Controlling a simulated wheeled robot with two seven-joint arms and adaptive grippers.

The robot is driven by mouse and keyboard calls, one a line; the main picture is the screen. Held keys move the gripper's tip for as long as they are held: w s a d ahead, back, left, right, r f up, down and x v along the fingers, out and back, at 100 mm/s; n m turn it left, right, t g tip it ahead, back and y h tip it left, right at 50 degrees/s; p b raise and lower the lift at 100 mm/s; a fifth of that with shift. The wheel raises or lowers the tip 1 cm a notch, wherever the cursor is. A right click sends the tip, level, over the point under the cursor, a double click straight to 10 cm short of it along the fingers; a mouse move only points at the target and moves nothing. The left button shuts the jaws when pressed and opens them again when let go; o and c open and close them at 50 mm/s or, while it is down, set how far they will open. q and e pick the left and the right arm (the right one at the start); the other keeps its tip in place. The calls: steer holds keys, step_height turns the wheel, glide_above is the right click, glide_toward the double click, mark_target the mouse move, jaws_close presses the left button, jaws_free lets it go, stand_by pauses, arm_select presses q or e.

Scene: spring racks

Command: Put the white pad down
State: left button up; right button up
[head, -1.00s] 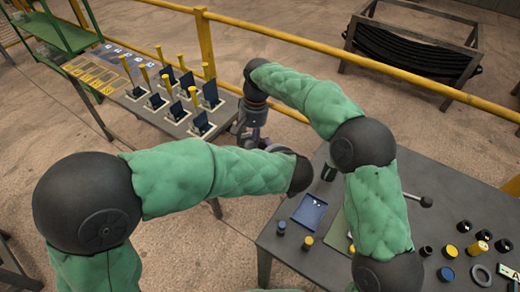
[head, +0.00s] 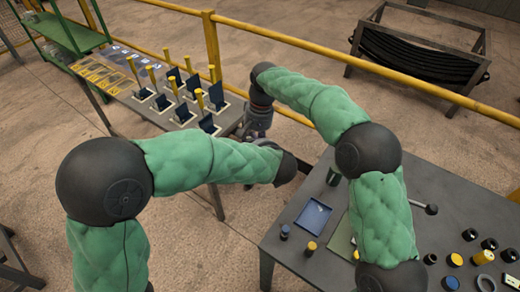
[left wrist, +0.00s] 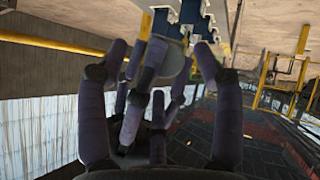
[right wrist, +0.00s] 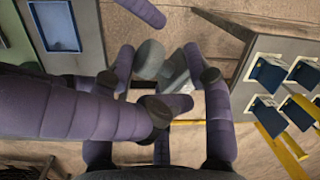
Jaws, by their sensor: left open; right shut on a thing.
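My right gripper (head: 258,122) is by the right end of the far bench, partly hidden by the arms. In the right wrist view its fingers (right wrist: 160,72) are closed around a pale grey piece (right wrist: 174,72), probably the white pad, mostly covered by the fingers. A grey rounded piece (left wrist: 180,72) also shows among the fingers in the left wrist view; I cannot tell if it is the same thing. My left gripper (left wrist: 178,62) is open with its fingers spread, close to the right gripper. In the head view it is mostly hidden beyond my left forearm.
The far bench (head: 228,122) carries several white sockets with dark blue plates and yellow levers (head: 199,98). A nearer table (head: 285,258) at right holds a blue tray (head: 313,216), a green mat (head: 341,240) and small round parts. A yellow rail (head: 330,62) runs behind.

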arm_select(q)
steer(key=shift+x, duration=1.1)
steer(key=c, duration=1.1)
jaws_close()
arm_select(e)
steer(key=o, duration=1.4)
steer(key=shift+c, duration=0.2)
step_height(320, 180, up, 8)
steer(key=d, duration=0.1)
steer(key=shift+w, duration=0.4)
